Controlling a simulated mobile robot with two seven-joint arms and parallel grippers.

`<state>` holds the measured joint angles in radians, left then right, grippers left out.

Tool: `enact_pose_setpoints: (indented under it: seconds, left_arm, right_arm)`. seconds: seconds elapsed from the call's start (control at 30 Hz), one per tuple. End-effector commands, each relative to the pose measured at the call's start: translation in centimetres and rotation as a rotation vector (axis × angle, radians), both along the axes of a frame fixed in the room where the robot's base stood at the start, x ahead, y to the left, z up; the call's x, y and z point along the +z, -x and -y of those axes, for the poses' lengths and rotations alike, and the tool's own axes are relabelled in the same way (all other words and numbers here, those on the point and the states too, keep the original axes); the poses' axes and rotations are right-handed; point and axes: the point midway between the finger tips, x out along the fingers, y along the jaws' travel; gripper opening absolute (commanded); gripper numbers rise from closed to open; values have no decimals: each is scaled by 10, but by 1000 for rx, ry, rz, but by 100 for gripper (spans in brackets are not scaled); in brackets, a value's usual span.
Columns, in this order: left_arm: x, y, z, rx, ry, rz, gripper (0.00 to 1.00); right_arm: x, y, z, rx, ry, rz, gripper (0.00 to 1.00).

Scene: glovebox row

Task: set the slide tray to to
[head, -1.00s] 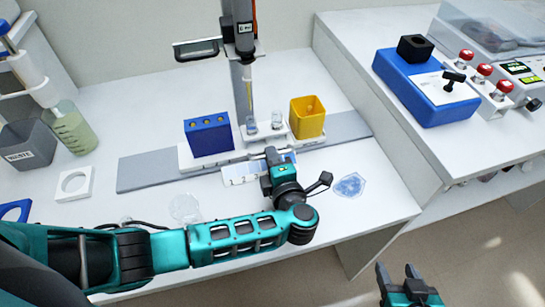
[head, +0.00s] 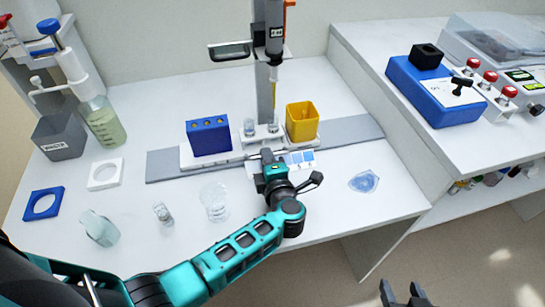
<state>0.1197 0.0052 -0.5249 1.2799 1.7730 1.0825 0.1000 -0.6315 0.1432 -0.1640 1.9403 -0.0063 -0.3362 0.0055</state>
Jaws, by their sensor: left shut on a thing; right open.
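The slide tray (head: 230,157) is a white carriage on a long grey rail (head: 162,168). It bears a blue block (head: 209,137) with yellow-rimmed holes, two small clear vessels (head: 249,127) and a yellow open box (head: 302,122). My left gripper (head: 266,157) is shut at the tray's front edge, below the clear vessels; its fingers hide the part held. A white plate with blue patches (head: 301,158) lies in front of the rail, partly hidden by this gripper. My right gripper (head: 406,292) is open and empty, low at the right, clear of the table.
An upright pipette stand (head: 266,90) rises behind the tray, its tip above the right clear vessel. A blue-tinted dish (head: 364,181) lies at right. Both rail ends are bare.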

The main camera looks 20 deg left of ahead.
Motion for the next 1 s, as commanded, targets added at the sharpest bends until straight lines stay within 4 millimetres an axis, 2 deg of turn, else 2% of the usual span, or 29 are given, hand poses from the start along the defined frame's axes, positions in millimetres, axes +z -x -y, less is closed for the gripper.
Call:
enact_pose_setpoints:
  seconds: [0.27, 0.3, 0.4, 0.83, 1.0]
  left_arm:
    - [3, -2, -1, -2, -2, 7, 0]
    - [3, -2, -1, -2, -2, 7, 15]
    - [2, -2, -1, -2, -2, 6, 22]
    - [0, -1, 0, -2, -1, 1, 22]
    - [-1, -5, 6, -5, -1, 4, 22]
  right_arm:
    - [0, -1, 0, -1, 0, 2, 57]
    - [1, -2, 0, 0, 1, 3, 57]
    - [2, -3, 0, -1, 0, 7, 57]
    - [2, -5, 1, -1, 1, 11, 57]
    - [-4, -5, 1, -1, 1, 11, 57]
